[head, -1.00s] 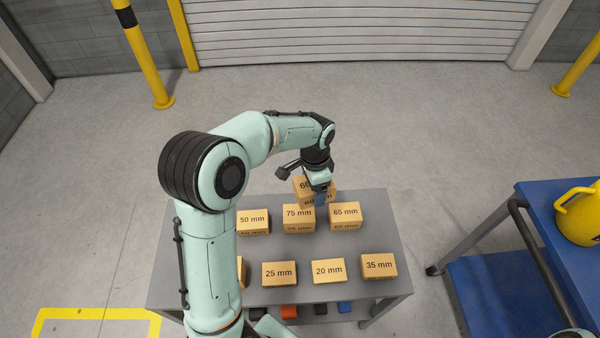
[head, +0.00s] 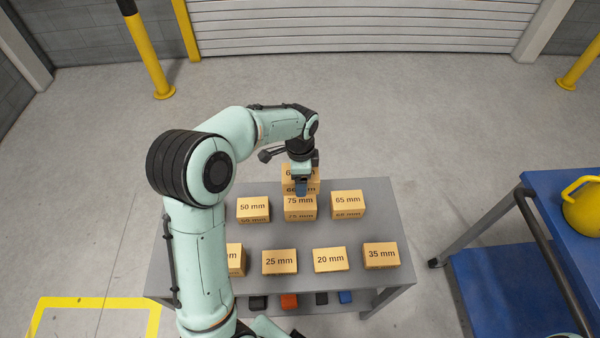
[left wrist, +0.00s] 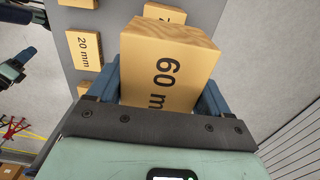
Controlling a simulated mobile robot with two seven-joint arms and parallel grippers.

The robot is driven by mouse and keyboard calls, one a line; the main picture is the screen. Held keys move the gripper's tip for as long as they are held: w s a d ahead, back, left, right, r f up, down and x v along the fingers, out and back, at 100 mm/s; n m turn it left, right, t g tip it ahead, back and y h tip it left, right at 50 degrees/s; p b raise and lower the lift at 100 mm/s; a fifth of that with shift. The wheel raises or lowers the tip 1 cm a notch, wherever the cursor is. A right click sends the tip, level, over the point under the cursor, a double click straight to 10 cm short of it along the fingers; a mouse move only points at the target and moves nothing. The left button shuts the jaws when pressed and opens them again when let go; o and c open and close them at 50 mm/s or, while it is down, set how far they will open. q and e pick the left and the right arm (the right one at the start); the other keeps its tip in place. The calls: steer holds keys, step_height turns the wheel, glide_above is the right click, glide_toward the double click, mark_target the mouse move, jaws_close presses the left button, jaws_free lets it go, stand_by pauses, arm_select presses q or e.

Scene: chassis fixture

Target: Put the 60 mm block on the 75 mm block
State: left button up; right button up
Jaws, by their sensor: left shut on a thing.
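The 60 mm block (head: 287,184) is a tan labelled box, shut between the blue fingers of my left gripper (head: 302,187). It also fills the middle of the left wrist view (left wrist: 165,65). The 75 mm block (head: 300,207) stands on the grey table, directly below the held block in the head view. The held block's lower edge meets the 75 mm block's top edge in the picture; I cannot tell whether they touch. The gripper hides part of the 60 mm block. A dark and teal part, probably my right gripper (left wrist: 14,70), shows at the left wrist view's edge, its jaws unclear.
On the grey table (head: 215,275), the 50 mm block (head: 253,209) and 65 mm block (head: 347,204) flank the 75 mm block. The 25 mm (head: 279,262), 20 mm (head: 330,259) and 35 mm (head: 381,256) blocks stand nearer. A blue cart (head: 545,200) is at right.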

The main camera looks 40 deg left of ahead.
arm_select(q)
step_height(320, 180, down, 4)
steer(key=shift+f+b, duration=0.1)
steer(key=shift+b, duration=0.8)
steer(key=shift+f+b, duration=0.4)
steer(key=shift+f, duration=0.4)
arm_select(e)
steer(key=shift+s+f, duration=0.65)
steer(key=shift+f, duration=0.3)
steer(key=shift+s+f, duration=0.6)
steer(key=shift+f, duration=0.35)
steer(key=shift+w+r, duration=0.1)
steer(key=shift+r, duration=0.05)
arm_select(q)
steer(key=shift+f, duration=0.1)
steer(key=shift+f+b, duration=0.65)
steer(key=shift+f, duration=0.65)
arm_select(e)
steer(key=shift+s+f, duration=0.5)
steer(key=shift+f, duration=0.4)
arm_select(q)
steer(key=o, duration=1.1)
